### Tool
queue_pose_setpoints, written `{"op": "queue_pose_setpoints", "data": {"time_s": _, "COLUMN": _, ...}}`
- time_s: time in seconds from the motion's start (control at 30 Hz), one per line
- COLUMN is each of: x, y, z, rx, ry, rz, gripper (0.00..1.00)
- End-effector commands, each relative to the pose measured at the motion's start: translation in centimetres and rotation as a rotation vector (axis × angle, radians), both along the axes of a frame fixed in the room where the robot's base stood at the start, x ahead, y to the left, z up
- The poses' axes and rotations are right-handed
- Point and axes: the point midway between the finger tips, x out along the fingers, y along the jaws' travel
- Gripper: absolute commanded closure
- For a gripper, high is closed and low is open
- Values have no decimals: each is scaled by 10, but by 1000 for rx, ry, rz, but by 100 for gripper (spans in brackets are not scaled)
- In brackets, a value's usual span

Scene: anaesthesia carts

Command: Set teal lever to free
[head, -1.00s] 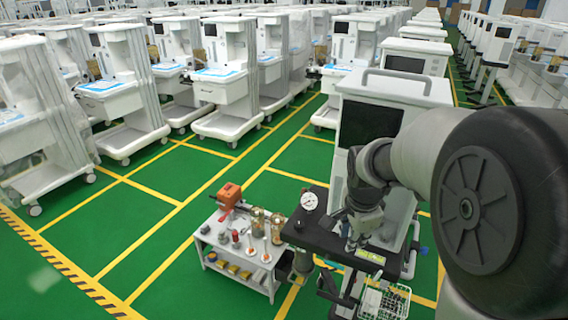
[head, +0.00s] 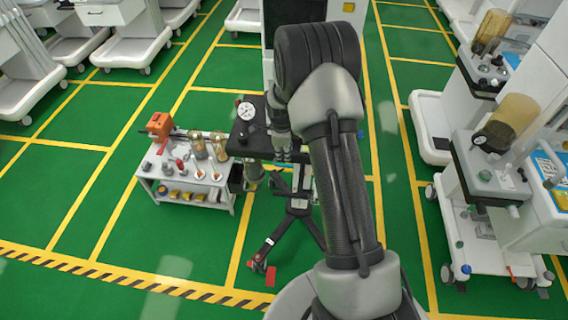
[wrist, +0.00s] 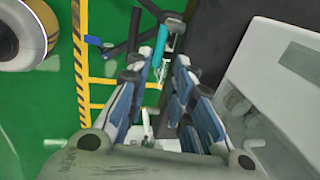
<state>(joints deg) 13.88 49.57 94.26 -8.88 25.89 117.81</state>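The teal lever (wrist: 161,42) shows in the wrist view as a short, upright teal bar near the top centre. My gripper (wrist: 165,60) is open, with its two blue-grey fingers apart. The lever lies at the fingertips, closer to the left one, and its lower end is partly hidden by that finger. I cannot tell whether they touch. In the head view, my gripper (head: 283,152) hangs over the right part of the black cart top (head: 246,142), and the lever cannot be made out there.
A round gauge (head: 246,111) stands on the black top. To its left, a low white trolley (head: 205,184) holds an orange tool (head: 160,125) and small parts. A black-legged stand (head: 298,207) is below my gripper. Carts with amber canisters (head: 513,117) stand at right. Green floor lies open at left.

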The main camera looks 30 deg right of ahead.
Motion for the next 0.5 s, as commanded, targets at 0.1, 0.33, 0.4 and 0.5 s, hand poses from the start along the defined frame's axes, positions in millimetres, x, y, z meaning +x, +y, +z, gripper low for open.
{"op": "queue_pose_setpoints", "data": {"time_s": 0.1, "x": 4, "y": -3, "z": -30, "rx": 1, "ry": 3, "rz": 0, "gripper": 79}}
{"op": "queue_pose_setpoints", "data": {"time_s": 0.33, "x": 10, "y": -8, "z": -70, "rx": 1, "ry": 1, "rz": -1, "gripper": 79}}
{"op": "queue_pose_setpoints", "data": {"time_s": 0.4, "x": 12, "y": -9, "z": -77, "rx": 0, "ry": 0, "rz": -1, "gripper": 79}}
{"op": "queue_pose_setpoints", "data": {"time_s": 0.5, "x": 13, "y": -10, "z": -85, "rx": 1, "ry": 1, "rz": -1, "gripper": 79}}
